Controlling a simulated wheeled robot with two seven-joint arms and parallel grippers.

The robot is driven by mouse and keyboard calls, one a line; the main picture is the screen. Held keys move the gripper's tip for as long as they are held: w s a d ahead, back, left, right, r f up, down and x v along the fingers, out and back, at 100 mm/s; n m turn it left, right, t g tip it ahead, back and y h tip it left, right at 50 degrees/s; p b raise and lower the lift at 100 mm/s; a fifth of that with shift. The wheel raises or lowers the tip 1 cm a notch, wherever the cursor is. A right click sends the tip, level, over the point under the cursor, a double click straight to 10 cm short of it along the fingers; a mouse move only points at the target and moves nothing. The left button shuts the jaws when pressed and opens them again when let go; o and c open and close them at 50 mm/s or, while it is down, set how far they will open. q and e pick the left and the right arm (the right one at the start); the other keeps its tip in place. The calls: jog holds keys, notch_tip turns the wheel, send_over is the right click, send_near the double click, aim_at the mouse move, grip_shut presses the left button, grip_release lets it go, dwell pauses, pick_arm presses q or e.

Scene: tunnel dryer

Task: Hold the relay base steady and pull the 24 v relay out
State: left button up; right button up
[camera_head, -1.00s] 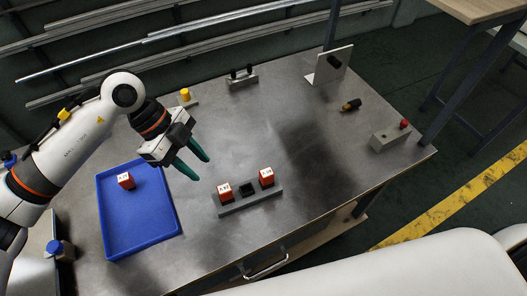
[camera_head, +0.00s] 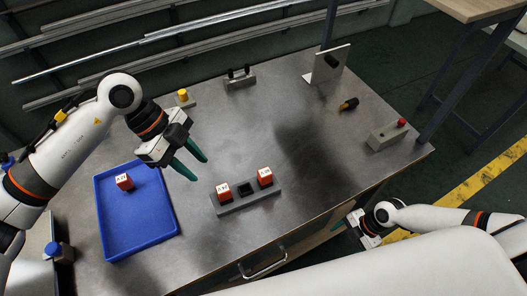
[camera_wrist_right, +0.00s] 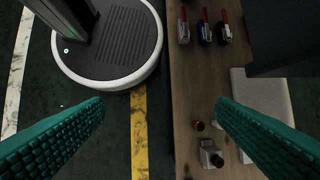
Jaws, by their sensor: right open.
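The grey relay base (camera_head: 250,202) lies on the metal table near its front edge. Two red relays with white tops sit in it, a left one (camera_head: 223,191) and a right one (camera_head: 265,177), with a dark empty socket between them. Their labels are too small to read. Another red relay (camera_head: 125,182) lies in the blue tray (camera_head: 170,227). My left gripper (camera_head: 201,170) is open and empty, above the table behind and left of the base. My right gripper (camera_head: 345,226) is beyond the table's front edge, right of the base; its open, empty fingers show in the right wrist view (camera_wrist_right: 160,102).
At the back stand a yellow button block (camera_head: 183,97), a grey holder with black pegs (camera_head: 239,79) and an upright plate (camera_head: 328,64). A grey box with a red button (camera_head: 388,136) is at right. The table right of the base is clear.

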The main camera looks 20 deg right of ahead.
jog(key=s+a+r+n+g, duration=0.85)
jog(key=s+a+r, duration=0.45)
jog(key=s+r, duration=0.25)
notch_tip(320, 180, up, 18)
jog(key=m+t+h, duration=0.5)
jog(key=m+t, duration=0.2)
jog(key=t, duration=0.2)
send_over(263, 182)
jog(key=shift+w+r+g, duration=0.2)
jog(key=shift+w+g, duration=0.05)
jog(key=shift+w, duration=0.15)
jog(key=shift+w+d+f+m, duration=0.1)
jog(key=shift+w+d+m, duration=0.2)
jog(key=shift+m, duration=0.55)
jog(key=shift+f, duration=0.2)
notch_tip(263, 182, down, 12)
jog(key=shift+r, duration=0.2)
